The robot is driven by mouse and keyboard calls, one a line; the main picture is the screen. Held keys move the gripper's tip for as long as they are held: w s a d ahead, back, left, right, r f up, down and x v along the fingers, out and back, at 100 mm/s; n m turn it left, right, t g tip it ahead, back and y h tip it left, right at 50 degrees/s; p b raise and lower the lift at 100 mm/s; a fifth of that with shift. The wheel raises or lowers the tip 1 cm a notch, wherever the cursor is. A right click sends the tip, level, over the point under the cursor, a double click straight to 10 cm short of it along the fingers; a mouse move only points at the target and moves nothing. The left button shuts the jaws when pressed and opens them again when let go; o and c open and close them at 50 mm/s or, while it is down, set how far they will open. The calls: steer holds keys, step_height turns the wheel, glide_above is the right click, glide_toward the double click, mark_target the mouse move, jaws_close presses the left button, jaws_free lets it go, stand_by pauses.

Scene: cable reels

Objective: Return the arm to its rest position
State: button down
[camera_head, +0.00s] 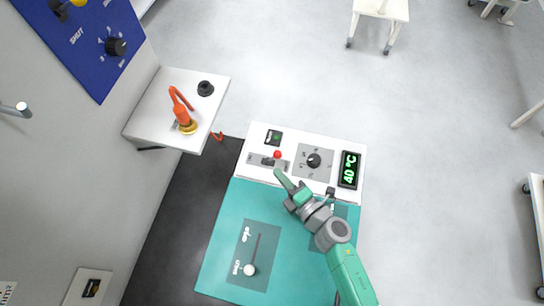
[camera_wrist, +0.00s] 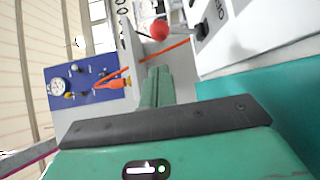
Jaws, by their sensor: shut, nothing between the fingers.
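My gripper (camera_head: 278,173) is over the upper part of the console, with my green arm reaching in from the bottom right. Its green fingers are shut with nothing between them; they also show in the wrist view (camera_wrist: 157,78). A red ball knob (camera_head: 277,154) on the white panel (camera_head: 334,189) is just beyond the fingertips. In the wrist view the red knob (camera_wrist: 159,29) is also just past the tips, with a gap in the picture. I cannot tell the exact distance.
A white-knobbed slider (camera_head: 249,269) is on the teal surface (camera_head: 222,245). A shelf (camera_head: 150,110) at left holds an orange object (camera_head: 181,113) and a black knob (camera_head: 205,88). Open floor lies right.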

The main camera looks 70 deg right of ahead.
steer(key=shift+s+a, duration=0.35)
steer(key=shift+s, duration=0.2)
